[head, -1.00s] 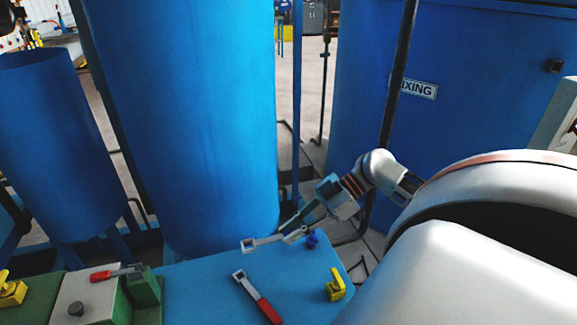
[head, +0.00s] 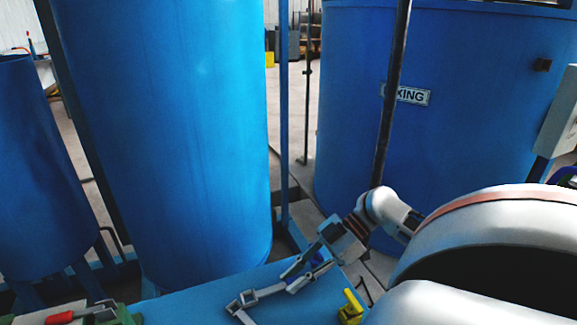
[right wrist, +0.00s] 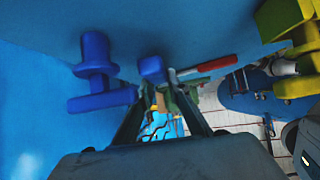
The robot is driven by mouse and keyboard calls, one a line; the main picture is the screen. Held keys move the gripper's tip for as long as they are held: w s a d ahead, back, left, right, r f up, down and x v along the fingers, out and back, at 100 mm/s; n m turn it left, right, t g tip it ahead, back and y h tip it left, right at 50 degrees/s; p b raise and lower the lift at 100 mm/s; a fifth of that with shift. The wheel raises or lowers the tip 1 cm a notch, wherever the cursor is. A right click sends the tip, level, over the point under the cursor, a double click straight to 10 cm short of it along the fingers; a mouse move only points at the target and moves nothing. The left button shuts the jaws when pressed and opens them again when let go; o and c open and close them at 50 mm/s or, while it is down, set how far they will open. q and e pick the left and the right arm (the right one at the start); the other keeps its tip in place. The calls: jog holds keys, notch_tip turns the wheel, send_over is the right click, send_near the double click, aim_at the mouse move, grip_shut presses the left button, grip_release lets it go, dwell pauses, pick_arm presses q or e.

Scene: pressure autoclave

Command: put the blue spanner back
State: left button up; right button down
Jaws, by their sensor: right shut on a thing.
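My right gripper (head: 292,278) is shut on the blue spanner, whose grey shaft and head (head: 262,293) stick out to the left over the blue table top. In the right wrist view, the blue handle end (right wrist: 152,68) shows at the fingertips (right wrist: 158,92). A blue holder with an upright peg (right wrist: 95,75) stands on the table just left of the handle and looks apart from it. In the head view this blue holder (head: 318,258) is mostly hidden behind the gripper. My left gripper is not in view.
A yellow holder (head: 350,307) stands near the table's (head: 190,302) right edge, close to my right arm. Another red-handled tool (head: 62,317) is at the lower left. Large blue tanks (head: 165,140) rise behind.

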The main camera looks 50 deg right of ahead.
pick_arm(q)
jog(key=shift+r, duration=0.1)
pick_arm(e)
jog(key=shift+r, duration=0.2)
jog(key=shift+f, duration=0.45)
jog(key=c, duration=1.9)
grip_release()
jog(key=shift+f, duration=0.1)
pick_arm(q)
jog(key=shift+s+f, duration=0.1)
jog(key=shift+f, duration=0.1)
